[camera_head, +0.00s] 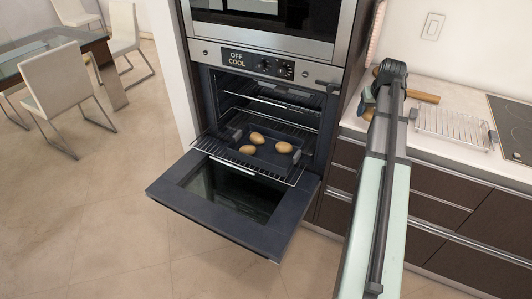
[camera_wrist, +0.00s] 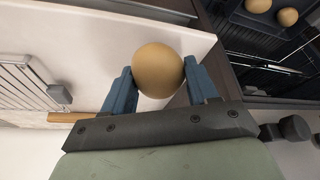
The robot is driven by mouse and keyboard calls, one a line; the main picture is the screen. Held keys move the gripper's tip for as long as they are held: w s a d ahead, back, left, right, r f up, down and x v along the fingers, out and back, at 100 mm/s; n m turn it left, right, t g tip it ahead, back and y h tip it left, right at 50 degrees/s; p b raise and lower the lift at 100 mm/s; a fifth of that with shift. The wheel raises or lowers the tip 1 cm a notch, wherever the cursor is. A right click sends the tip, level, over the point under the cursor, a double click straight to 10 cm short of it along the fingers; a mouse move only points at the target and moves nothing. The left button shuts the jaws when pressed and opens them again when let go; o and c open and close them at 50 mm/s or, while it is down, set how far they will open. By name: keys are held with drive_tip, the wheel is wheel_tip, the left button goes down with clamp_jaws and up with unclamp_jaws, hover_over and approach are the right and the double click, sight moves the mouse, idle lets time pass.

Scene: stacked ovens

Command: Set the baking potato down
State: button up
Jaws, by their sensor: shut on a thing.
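My gripper (camera_wrist: 158,85) is shut on a baking potato (camera_wrist: 158,68), held between its two blue fingers in the wrist view. The potato is over the white countertop (camera_wrist: 120,25), near the counter's edge beside the oven. In the head view my arm's end (camera_head: 372,98) is over the counter right of the oven, and the held potato is hard to make out there. Several other potatoes (camera_head: 257,138) lie in a dark baking tray (camera_head: 262,158) on the pulled-out oven rack (camera_head: 210,145). Potatoes in the tray also show at the wrist view's upper right (camera_wrist: 288,17).
The oven door (camera_head: 225,205) is folded down and open. A wire rack (camera_head: 450,124) with grey handles and a wooden rolling pin (camera_head: 422,96) lie on the counter. A dark cooktop (camera_head: 512,125) is at the far right. A table and chairs stand at the far left.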

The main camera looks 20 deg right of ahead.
drive_tip(key=w+a+f+n, duration=0.1)
drive_tip(key=a+f, duration=0.2)
drive_tip(key=a, duration=0.8)
drive_tip(key=a+f+n+y, duration=0.1)
drive_tip(key=a+f, duration=0.3)
drive_tip(key=a, duration=0.7)
drive_tip(key=w+a+f+n, duration=0.1)
drive_tip(key=a+f, duration=0.2)
drive_tip(key=a, duration=0.8)
drive_tip(key=n+g+y, duration=0.1)
drive_tip(key=n+y, duration=0.3)
drive_tip(key=n, duration=0.6)
hover_over(273, 163)
drive_tip(key=s+d, duration=0.1)
wheel_tip(273, 163, down, 8)
drive_tip(key=shift+d+f, duration=0.15)
drive_tip(key=shift+f, duration=4.85)
drive_tip(key=shift+f, duration=0.15)
drive_tip(key=o, duration=0.9)
drive_tip(key=shift+c, duration=0.2)
